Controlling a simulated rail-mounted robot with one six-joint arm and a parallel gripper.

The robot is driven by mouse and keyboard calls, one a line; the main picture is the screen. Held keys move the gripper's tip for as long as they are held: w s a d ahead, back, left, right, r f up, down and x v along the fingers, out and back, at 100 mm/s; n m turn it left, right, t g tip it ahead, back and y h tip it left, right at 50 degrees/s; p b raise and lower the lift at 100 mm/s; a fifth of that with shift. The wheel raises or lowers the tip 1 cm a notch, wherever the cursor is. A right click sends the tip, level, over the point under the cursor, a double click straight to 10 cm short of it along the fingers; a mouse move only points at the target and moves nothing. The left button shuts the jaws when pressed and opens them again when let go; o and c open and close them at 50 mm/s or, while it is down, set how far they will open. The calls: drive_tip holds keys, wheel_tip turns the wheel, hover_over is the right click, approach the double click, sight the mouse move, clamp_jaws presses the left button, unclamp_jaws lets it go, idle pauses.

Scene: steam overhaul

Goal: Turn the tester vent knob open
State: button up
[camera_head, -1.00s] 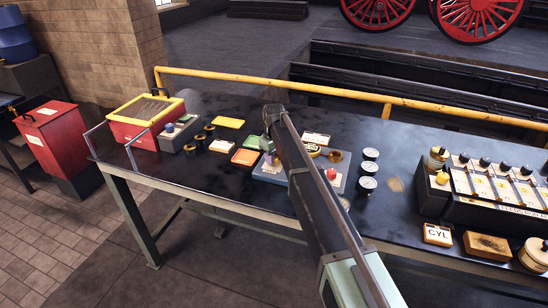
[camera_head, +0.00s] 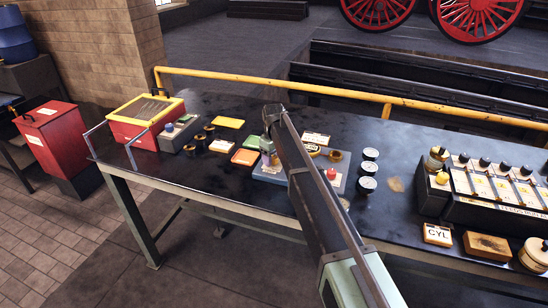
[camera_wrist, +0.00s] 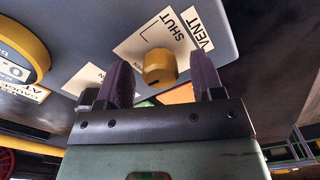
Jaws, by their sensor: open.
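The tester is a grey panel (camera_wrist: 95,25) in the wrist view, with a small brass vent knob (camera_wrist: 158,67) standing out from it. A white card by the knob reads SHUT, and a VENT label (camera_wrist: 206,27) sits beyond it. My gripper (camera_wrist: 162,63) is open, its two dark purple fingers on either side of the knob, with a visible gap on each side. Finger depth along the knob is hard to judge. In the head view the tester (camera_head: 347,183) lies mid-bench, and my arm hides the knob.
A gold-rimmed gauge (camera_wrist: 22,58) is left of the knob in the wrist view. In the head view a red button (camera_head: 331,174) sits on the tester, with several dark round tins (camera_head: 368,169) to its right. A yellow rail (camera_head: 270,84) runs along the bench's back edge.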

sight(274, 158)
wheel_tip(274, 158, up, 11)
drive_tip(key=p, duration=1.1)
drive_tip(key=shift+f, duration=0.1)
drive_tip(key=s+d+m, duration=0.3)
drive_tip(key=s+d, duration=0.4)
drive_tip(key=s, duration=0.5)
drive_tip(key=s+d+m, duration=0.3)
drive_tip(key=s+d, duration=0.5)
drive_tip(key=s, duration=0.4)
drive_tip(key=s+d+m, duration=0.3)
drive_tip(key=s+d, duration=0.5)
drive_tip(key=s, duration=0.4)
drive_tip(key=shift+s+d+m, duration=0.2)
drive_tip(key=shift+m, duration=0.2)
